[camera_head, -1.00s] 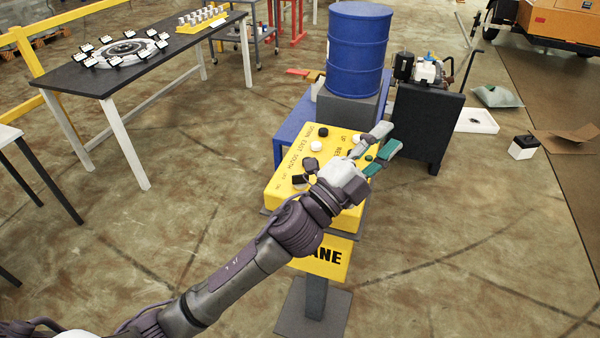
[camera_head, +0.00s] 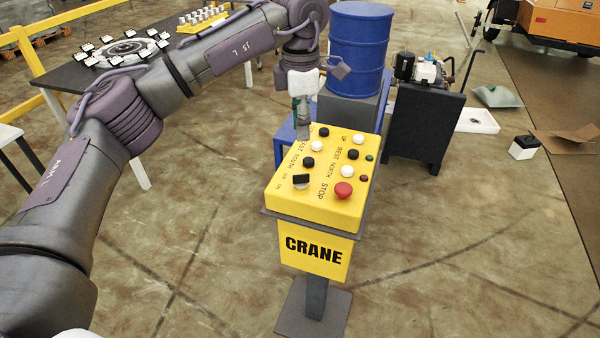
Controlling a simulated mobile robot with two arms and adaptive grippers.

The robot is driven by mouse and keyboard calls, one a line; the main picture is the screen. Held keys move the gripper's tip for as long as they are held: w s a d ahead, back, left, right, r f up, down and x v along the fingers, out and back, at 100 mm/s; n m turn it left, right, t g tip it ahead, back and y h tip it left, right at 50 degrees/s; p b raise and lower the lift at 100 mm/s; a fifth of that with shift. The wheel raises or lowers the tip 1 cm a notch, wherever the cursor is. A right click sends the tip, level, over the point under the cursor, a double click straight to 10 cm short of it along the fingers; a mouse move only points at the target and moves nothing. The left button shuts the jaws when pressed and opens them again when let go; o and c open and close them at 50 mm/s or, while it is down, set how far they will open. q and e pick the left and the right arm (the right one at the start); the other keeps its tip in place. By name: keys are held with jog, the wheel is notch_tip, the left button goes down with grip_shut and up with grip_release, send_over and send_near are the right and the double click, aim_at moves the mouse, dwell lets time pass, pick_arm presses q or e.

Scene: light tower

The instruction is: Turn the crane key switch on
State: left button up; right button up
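The yellow crane control box (camera_head: 318,212) stands on a grey pedestal, with CRANE on its front plate. The crane key switch (camera_head: 301,180) is at its near left corner, a black bar-shaped handle on a pale round base with small OFF and ON lettering beside it. My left gripper (camera_head: 303,132) points down over the far left part of the box, behind the key switch and apart from it. I see its fingers nearly edge-on, so their opening is unclear, and nothing shows held. It hides some of the far left lettering. My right gripper is out of view.
A red stop button (camera_head: 343,190) and several black and white buttons share the panel. A blue barrel (camera_head: 357,50) stands behind the box. A dark cabinet (camera_head: 422,125) is at the right, a dark table (camera_head: 75,77) at the left. The floor in front is open.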

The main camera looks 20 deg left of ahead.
aim_at(300, 175)
pick_arm(q)
notch_tip(300, 175, down, 12)
jog(key=p, duration=0.3)
jog(key=shift+a+f+p, duration=0.1)
jog(key=shift+f+p, duration=0.1)
jog(key=shift+p, duration=0.15)
jog(key=shift+f, duration=0.65)
grip_shut()
